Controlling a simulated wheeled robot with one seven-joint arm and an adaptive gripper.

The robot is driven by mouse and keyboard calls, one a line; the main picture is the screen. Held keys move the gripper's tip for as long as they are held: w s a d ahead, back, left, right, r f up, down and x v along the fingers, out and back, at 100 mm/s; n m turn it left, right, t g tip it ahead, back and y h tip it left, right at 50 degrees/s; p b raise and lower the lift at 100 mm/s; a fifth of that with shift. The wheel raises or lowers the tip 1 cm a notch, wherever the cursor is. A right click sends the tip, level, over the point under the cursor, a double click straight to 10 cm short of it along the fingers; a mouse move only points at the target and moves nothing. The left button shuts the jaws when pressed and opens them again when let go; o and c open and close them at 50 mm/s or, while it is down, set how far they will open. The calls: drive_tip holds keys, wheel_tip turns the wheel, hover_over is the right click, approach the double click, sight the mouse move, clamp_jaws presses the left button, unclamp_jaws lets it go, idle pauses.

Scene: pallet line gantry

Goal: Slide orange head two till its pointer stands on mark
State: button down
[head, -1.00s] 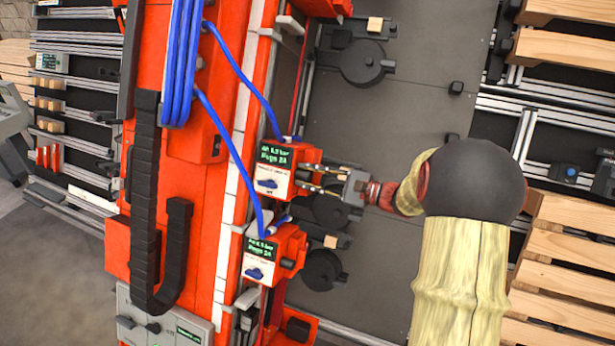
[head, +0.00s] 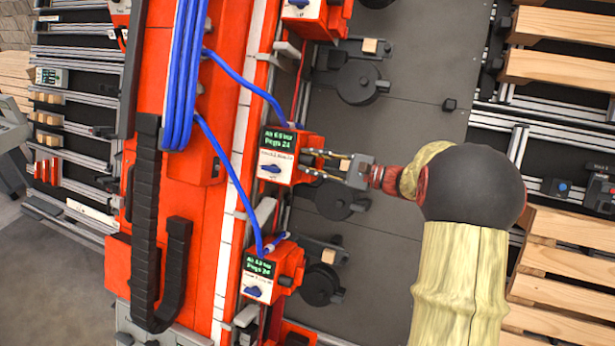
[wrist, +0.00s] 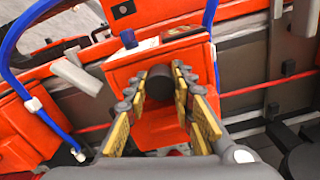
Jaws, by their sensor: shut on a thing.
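My gripper (head: 304,162) is shut on the black knob (wrist: 158,84) on the right side of an orange head (head: 309,145); the fingers lie on both sides of it in the wrist view. This head has a green-lettered display and a blue switch on a white panel, and also shows in the wrist view (wrist: 150,128). It sits on the orange beam's rail, between a lower orange head (head: 290,262) and an upper one (head: 318,22). A white strip (head: 237,150) runs along the beam. I cannot make out the pointer or the mark.
Blue hoses (head: 232,75) run to the heads. Black round units (head: 357,83) stand right of the rail over grey floor plates. Wooden pallets (head: 560,55) lie at the far right. A black cable chain (head: 146,220) hangs on the beam.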

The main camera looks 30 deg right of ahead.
drive_tip(key=shift+s+a+f, duration=0.15)
drive_tip(key=shift+f, duration=0.3)
drive_tip(key=c, duration=1.8)
unclamp_jaws()
drive_tip(key=shift+s, duration=0.1)
drive_tip(key=v, duration=1.2)
